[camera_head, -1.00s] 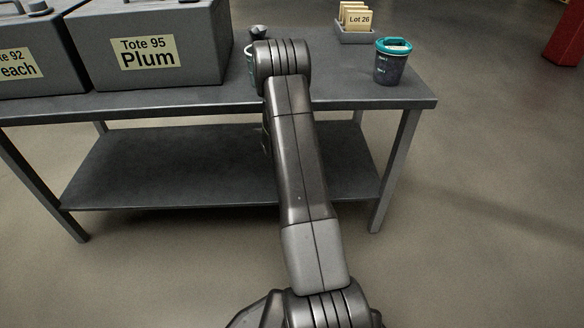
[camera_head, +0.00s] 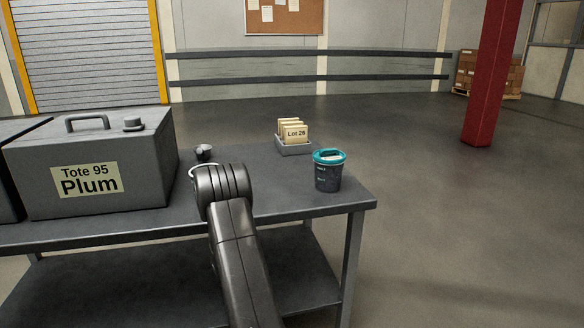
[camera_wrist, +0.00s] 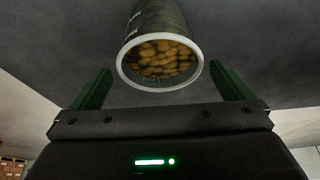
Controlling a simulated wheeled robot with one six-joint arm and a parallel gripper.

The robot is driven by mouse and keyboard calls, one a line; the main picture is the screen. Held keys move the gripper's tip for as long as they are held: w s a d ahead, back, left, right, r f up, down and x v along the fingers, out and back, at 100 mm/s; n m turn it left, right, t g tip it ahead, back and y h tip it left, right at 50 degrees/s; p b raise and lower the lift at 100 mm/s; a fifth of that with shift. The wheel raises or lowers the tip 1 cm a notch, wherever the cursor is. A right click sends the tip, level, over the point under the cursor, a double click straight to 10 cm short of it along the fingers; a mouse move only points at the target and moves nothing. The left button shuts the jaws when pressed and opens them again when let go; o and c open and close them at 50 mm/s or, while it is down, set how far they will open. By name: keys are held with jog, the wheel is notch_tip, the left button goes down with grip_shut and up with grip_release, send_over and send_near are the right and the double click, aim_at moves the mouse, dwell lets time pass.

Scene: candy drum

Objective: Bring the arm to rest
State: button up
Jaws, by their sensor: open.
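My gripper (camera_wrist: 160,72) is open in the wrist view, its green fingers spread and nothing held between them. Beyond and between the fingers is an open dark drum (camera_wrist: 157,20) with a white rim, holding many orange-brown candies. Whether the fingers touch it cannot be told. In the head view my arm reaches over the table (camera_head: 345,208), and its wrist hides the gripper. A pale curved rim (camera_head: 192,172) shows just left of my wrist, with most of that object hidden.
A grey tote labelled Plum (camera_head: 148,150) stands left of my arm. A teal-lidded tub (camera_head: 328,178) and a small tray of Lot 26 cards (camera_head: 294,149) stand to the right. A red post (camera_head: 490,80) rises beyond. Floor right of the table is clear.

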jog(key=b+x, duration=0.2)
jog(key=x, duration=0.3)
jog(key=shift+f, duration=0.4)
jog(key=p+v, duration=0.2)
jog(key=v, duration=0.2)
jog(key=shift+r, duration=0.4)
